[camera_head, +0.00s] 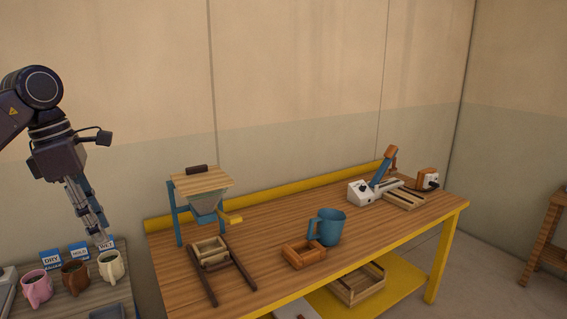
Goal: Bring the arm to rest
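My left arm comes in from the left, and its gripper (101,236) points down over the small side table. My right gripper is not in view.
A pink mug (37,288) and a brown mug (75,278) stand beside the cream one. The wooden workbench (290,222) carries a hopper stand (202,183), a blue jug (329,228), a wooden box (304,254) and a white device (361,193). The air above the bench is free.

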